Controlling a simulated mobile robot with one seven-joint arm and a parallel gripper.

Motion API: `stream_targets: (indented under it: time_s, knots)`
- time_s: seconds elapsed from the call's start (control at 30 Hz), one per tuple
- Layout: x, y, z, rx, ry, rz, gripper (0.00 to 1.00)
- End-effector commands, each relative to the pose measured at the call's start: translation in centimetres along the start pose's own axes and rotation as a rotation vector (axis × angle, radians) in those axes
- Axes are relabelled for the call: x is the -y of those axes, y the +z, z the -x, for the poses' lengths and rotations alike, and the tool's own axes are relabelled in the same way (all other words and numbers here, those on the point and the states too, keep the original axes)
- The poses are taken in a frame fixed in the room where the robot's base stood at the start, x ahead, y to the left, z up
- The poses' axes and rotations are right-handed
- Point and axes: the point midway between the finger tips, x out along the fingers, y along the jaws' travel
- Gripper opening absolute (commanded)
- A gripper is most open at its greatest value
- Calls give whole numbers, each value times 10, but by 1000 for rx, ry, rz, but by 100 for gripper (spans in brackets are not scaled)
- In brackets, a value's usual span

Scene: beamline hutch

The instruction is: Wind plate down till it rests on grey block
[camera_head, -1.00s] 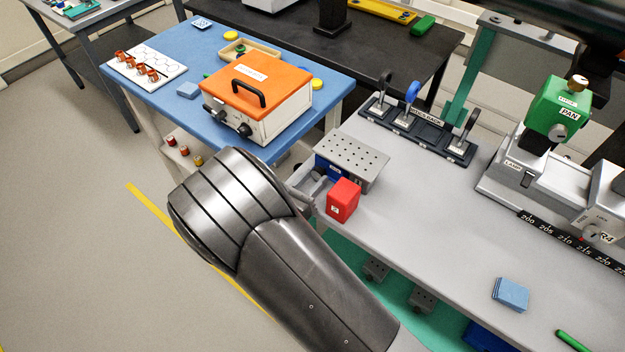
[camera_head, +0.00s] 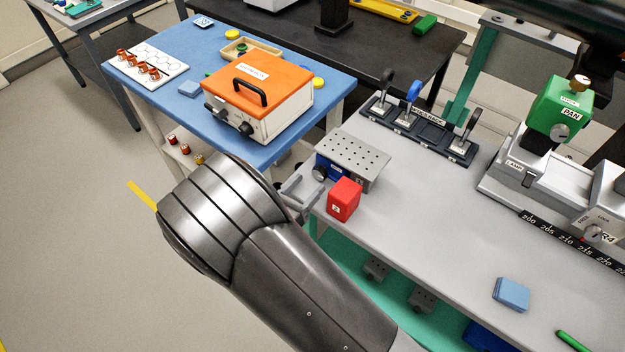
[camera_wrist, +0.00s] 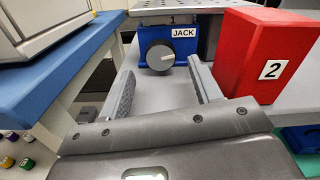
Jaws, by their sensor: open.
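The blue jack (camera_head: 331,171) stands at the near left corner of the grey bench, under a grey perforated plate (camera_head: 352,150). In the wrist view, the jack body (camera_wrist: 190,47) carries a JACK label and a round grey knob (camera_wrist: 160,57); the plate's edge (camera_wrist: 170,14) shows above. My gripper (camera_head: 302,195) is just off the bench corner, facing the knob. In the wrist view my gripper (camera_wrist: 160,76) is open, with one finger on each side below the knob and nothing held.
A red block (camera_head: 344,200) marked 2 stands close right of the jack and my right finger. The blue table (camera_head: 335,80) with an orange-lidded box (camera_head: 258,82) is to the left. The bench front is mostly clear.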

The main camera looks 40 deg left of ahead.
Motion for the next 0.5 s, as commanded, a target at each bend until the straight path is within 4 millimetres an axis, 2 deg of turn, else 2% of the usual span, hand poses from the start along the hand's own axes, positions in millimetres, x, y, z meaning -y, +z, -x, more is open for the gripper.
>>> stream_targets:
  time_s: [0.1, 0.23, 0.4, 0.5]
  knots:
    - [0, 0, 27, -1, 3, 0, 58]
    - [0, 0, 51, -1, 2, 0, 58]
    - [0, 0, 70, 0, 1, 0, 58]
    - [0, 0, 75, 0, 1, 0, 58]
